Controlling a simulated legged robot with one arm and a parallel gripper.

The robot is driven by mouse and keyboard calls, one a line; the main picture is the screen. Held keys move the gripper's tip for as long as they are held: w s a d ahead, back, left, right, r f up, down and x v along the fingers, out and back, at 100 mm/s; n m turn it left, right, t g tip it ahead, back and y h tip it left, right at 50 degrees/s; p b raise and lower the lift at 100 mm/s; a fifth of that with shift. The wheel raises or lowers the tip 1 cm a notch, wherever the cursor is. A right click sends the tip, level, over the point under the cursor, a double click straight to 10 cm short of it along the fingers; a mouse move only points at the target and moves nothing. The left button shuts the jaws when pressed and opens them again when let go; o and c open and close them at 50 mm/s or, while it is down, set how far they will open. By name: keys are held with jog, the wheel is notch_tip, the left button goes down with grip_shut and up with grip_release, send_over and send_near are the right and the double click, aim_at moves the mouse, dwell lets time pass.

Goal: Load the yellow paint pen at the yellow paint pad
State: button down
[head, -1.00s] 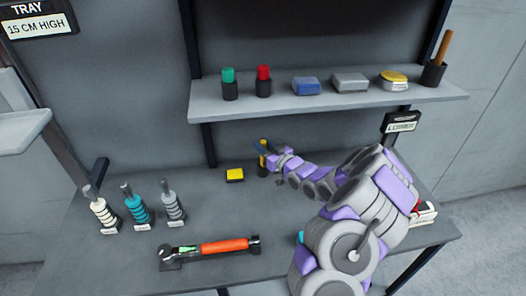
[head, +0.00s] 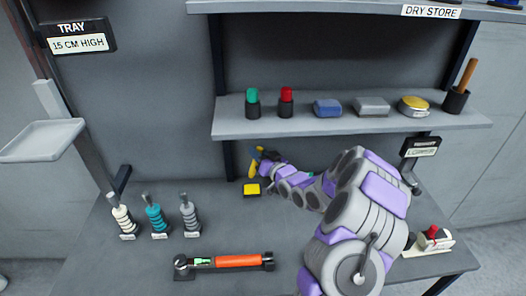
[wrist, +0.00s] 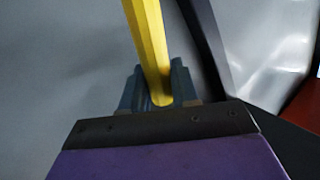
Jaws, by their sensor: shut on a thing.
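The yellow paint pen (wrist: 151,45) is a long yellow stick held between the jaws of my gripper (wrist: 157,88) in the wrist view. In the head view my gripper (head: 262,160) is at the back of the workbench, with the yellow pen (head: 253,169) tilted at its end. The yellow paint pad (head: 252,189), a yellow top on a dark base, lies on the bench just below the pen. The pen looks close above the pad; I cannot tell whether its tip touches it.
A shelf (head: 350,126) above holds green and red pens in holders, several blocks and a cup. An orange-handled tool (head: 237,261) lies in front. A red-topped item (head: 432,237) stands at right.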

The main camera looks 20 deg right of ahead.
jog(key=shift+f+b, duration=0.8)
jog(key=shift+f, duration=1.8)
jog(key=shift+d+f, duration=0.1)
jog(key=shift+f, duration=0.5)
jog(key=shift+r, duration=0.1)
jog(key=shift+r+p, duration=1.25)
jog(key=shift+r, duration=2.2)
jog(key=shift+f, duration=0.1)
